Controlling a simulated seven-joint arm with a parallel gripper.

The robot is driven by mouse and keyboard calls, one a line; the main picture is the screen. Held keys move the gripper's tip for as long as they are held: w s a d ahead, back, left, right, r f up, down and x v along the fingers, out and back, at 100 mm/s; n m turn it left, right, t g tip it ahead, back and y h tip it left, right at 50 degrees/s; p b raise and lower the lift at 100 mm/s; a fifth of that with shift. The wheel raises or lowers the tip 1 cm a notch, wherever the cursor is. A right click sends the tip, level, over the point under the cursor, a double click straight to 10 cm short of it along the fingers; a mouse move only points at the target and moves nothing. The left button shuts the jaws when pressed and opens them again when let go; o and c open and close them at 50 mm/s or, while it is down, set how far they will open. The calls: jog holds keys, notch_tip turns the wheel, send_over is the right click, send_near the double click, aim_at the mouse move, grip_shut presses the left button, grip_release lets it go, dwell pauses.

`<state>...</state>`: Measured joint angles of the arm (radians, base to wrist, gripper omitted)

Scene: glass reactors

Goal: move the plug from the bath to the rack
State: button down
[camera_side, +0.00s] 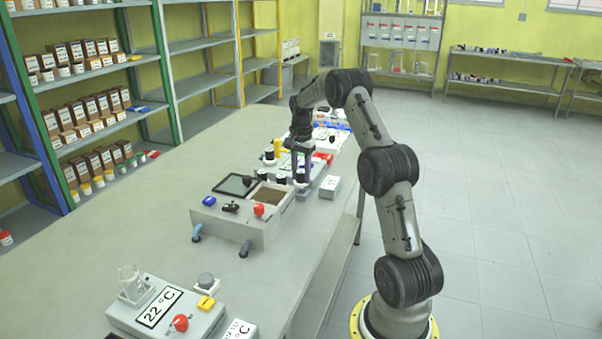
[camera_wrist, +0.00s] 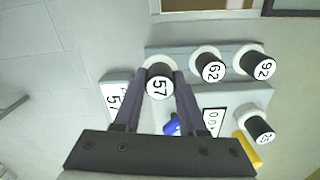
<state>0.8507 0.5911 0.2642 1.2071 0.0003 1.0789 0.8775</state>
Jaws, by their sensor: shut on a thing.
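In the wrist view, a black plug (camera_wrist: 159,80) with a round white label "57" is between the fingers of my gripper (camera_wrist: 163,76). The fingers are shut on it. It is at the left end of a grey rack bar (camera_wrist: 180,52), in line with plugs "62" (camera_wrist: 210,66) and "92" (camera_wrist: 257,63), which stand in white round seats. I cannot tell whether the held plug is fully seated. In the side view my gripper (camera_side: 302,168) points down beside the row of black plugs; its held plug is hard to make out. I cannot tell for certain which unit is the bath.
A grey unit with a brown-filled opening (camera_side: 268,197) and red knob stands nearer the camera. Nearer still is a unit reading 22 °C (camera_side: 160,306) with a glass vessel (camera_side: 132,280). A white label block (camera_side: 330,187) stands right of the rack. The table's left side is clear.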

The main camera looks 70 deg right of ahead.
jog(key=shift+f, duration=1.4)
dwell(1.2)
jog(key=shift+c, duration=0.3)
grip_release()
jog(key=shift+r, duration=0.1)
dwell(0.5)
jog(key=shift+r, duration=3.45)
